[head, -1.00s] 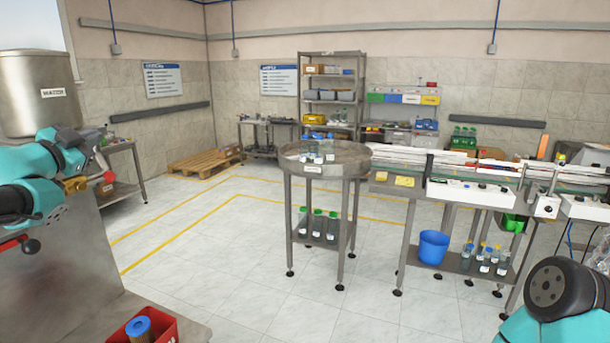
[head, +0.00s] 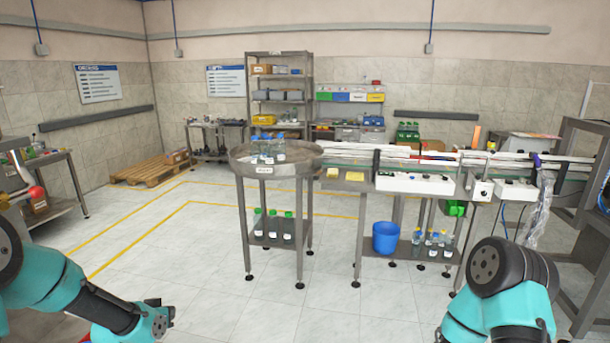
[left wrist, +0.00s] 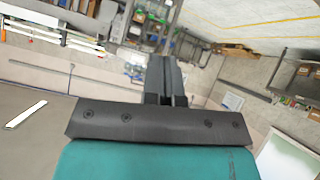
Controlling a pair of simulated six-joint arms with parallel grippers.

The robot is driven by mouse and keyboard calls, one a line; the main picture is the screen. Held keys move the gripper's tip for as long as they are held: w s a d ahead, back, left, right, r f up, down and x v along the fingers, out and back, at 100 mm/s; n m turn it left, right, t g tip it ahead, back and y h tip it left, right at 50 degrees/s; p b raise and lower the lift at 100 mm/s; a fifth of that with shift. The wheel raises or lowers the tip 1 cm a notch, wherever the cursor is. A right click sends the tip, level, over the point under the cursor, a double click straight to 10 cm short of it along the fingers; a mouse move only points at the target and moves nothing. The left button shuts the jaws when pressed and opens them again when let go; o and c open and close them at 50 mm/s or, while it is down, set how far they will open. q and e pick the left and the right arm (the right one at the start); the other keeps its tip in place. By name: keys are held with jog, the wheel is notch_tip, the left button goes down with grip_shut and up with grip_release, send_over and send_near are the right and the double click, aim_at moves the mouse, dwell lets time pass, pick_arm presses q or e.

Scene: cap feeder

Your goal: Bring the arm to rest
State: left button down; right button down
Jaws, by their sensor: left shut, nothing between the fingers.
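My left arm reaches in from the left in the head view, low down, and its wrist end (head: 160,318) hangs over the floor near the bottom edge. In the left wrist view my left gripper (left wrist: 166,78) shows dark fingers pressed together, with nothing held between them. My right arm shows only as a teal and black link at the lower right of the head view. Its gripper is out of sight.
A round steel table (head: 240,160) with bottles stands mid-room, joined to a conveyor line (head: 420,184) on the right. A blue bucket (head: 386,238) sits on its lower shelf. A pallet (head: 150,170) lies at the back left. The tiled floor in front is clear.

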pick_arm(q)
jog(key=s+d+f+g+h, duration=0.1)
jog(key=s+d+f+g, duration=0.4)
jog(key=s+d+f, duration=0.3)
jog(key=s+d+f+n+g, duration=0.1)
jog(key=s+d+f+g, duration=0.3)
jog(key=s+d+f, duration=0.4)
jog(key=s+f, duration=0.7)
jog(key=s, duration=0.1)
jog(key=shift+d+g+h, duration=0.35)
jog(key=shift+g+h, duration=0.05)
